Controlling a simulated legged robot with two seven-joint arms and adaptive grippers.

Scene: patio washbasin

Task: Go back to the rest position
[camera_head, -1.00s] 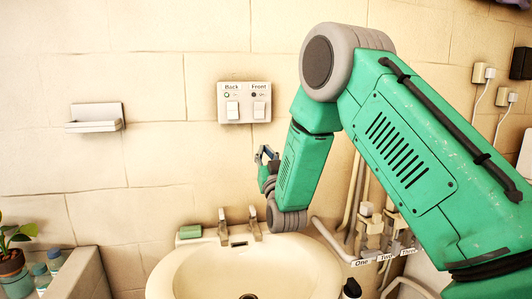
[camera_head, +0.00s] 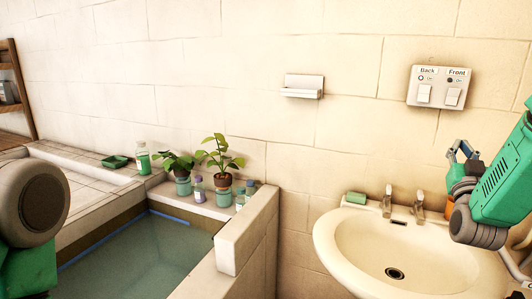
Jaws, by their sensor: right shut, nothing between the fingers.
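My right arm comes in at the right edge. Its gripper (camera_head: 462,150) is small in view, shut and empty, above the right side of the white washbasin (camera_head: 335,240). It is apart from the wall switch panel (camera_head: 438,88), which is up and to its left and carries two white switches under the labels Back and Front. Part of my left arm, a grey round joint with green below, shows at the left edge. My left gripper is out of view.
A green soap bar (camera_head: 355,198) and two taps (camera_head: 387,203) stand at the basin's back rim. A walled tub of water (camera_head: 140,262) is at left, with potted plants (camera_head: 221,160) and bottles on its ledge. A white wall shelf (camera_head: 303,88) hangs above.

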